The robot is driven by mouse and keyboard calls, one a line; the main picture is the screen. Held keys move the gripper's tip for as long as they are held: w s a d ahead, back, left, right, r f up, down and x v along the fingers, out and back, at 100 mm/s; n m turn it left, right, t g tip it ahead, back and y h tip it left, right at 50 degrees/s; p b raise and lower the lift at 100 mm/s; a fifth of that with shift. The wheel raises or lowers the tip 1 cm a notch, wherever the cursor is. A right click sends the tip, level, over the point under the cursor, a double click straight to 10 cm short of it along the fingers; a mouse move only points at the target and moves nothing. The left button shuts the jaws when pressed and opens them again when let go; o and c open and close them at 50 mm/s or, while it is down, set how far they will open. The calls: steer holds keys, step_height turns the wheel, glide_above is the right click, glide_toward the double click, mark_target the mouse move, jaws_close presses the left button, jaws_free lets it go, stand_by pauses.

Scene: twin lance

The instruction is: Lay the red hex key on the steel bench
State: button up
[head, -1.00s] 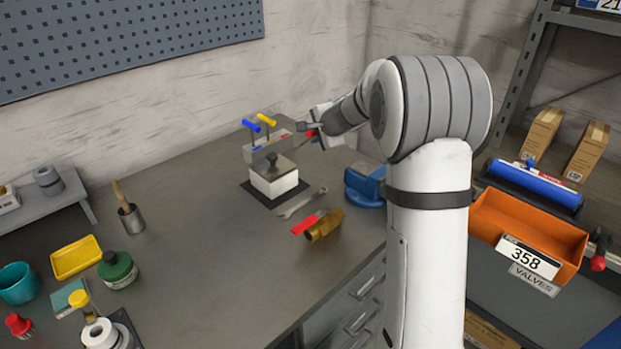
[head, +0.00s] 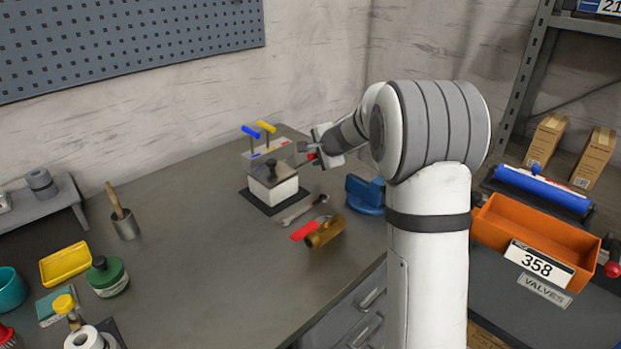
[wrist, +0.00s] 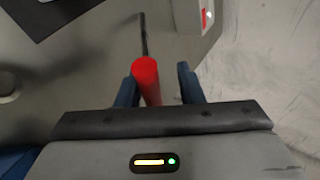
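The red hex key (wrist: 146,82) shows in the wrist view with its red handle between my gripper's blue fingers and its thin dark shaft pointing away over the grey bench. My gripper (wrist: 158,86) is open: a gap shows between the handle and the right finger, while the left finger is close beside or touching it. In the head view my gripper (head: 312,153) is low over the back of the steel bench (head: 200,240), right of the key stand, with a bit of red handle (head: 312,156) visible. I cannot tell whether the key touches the bench.
A clear stand with a blue-handled key (head: 250,131) and a yellow-handled key (head: 266,127) is left of my gripper, behind a white block (head: 273,191). A wrench (head: 303,210), a brass valve (head: 325,231) and a blue vise-like object (head: 364,194) are nearer. The bench's middle is clear.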

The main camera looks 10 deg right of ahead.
steer(key=p+v, duration=0.1)
steer(key=v, duration=0.7)
stand_by(0.4)
step_height(320, 180, up, 8)
steer(key=s+p, duration=0.2)
steer(key=p, duration=0.4)
steer(key=s+a+f+n+g+h+p, duration=0.1)
steer(key=s+n, duration=0.3)
steer(key=s, duration=0.7)
steer(key=s+f+n+g+h+p, duration=0.1)
steer(key=s+n+g, duration=0.2)
steer(key=s, duration=0.9)
steer(key=s+a+f+n+g+h+p, duration=0.1)
steer(key=s+n+g, duration=0.2)
steer(key=s+n, duration=0.4)
steer(key=s, duration=0.5)
steer(key=shift+s+a+f+p, duration=0.15)
steer(key=shift+a+p, duration=0.2)
steer(key=shift+p, duration=0.05)
